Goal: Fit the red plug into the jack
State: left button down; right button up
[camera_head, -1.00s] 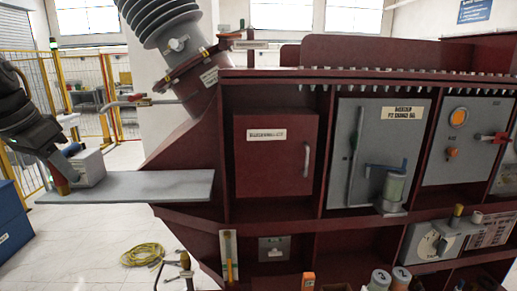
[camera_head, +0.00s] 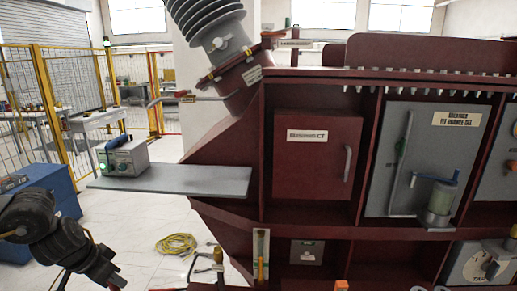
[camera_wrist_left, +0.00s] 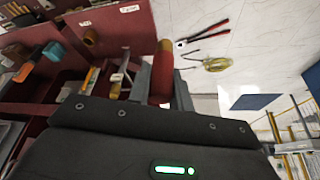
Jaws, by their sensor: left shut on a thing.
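My left gripper (camera_wrist_left: 162,95) is shut on the red plug (camera_wrist_left: 162,72), a red cylinder with a tan end that stands between the grey fingers in the left wrist view. In the head view my left arm hangs at the lower left, below the grey shelf, and its gripper end (camera_head: 112,280) is at the bottom edge; the plug is not clear there. A grey instrument box (camera_head: 124,157) with a blue handle and front knobs sits on the shelf, well above the gripper. I cannot make out which opening is the jack. My right gripper is not in view.
The grey shelf (camera_head: 190,180) juts left from the dark red transformer cabinet (camera_head: 310,170). A blue cabinet (camera_head: 45,190) stands at the left behind my arm. A coil of yellow cable (camera_head: 177,244) lies on the white floor. Pliers (camera_wrist_left: 205,33) show in the left wrist view.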

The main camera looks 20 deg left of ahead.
pick_arm(q)
jog(key=w+d+f+m+h, duration=0.1)
jog(key=w+d+f+m, duration=0.15)
jog(key=d, duration=0.35)
jog(key=w+d+f+m, duration=0.1)
jog(key=d+f, duration=0.3)
jog(key=d, duration=0.2)
jog(key=w+d+r+m+g+h, duration=0.1)
jog(key=w+d+r+m, duration=0.2)
jog(key=d, duration=0.6)
jog(key=w+d+r+m+g+h, duration=0.1)
jog(key=w+d+r+m, duration=0.25)
jog(key=d, duration=0.45)
jog(key=s+f+n, duration=0.2)
jog(key=f, duration=0.4)
jog(key=s+f+n+t+y, duration=0.1)
jog(key=s+f+n, duration=0.1)
jog(key=f, duration=0.5)
jog(key=shift+f+n, duration=0.3)
jog(key=shift+n, duration=0.4)
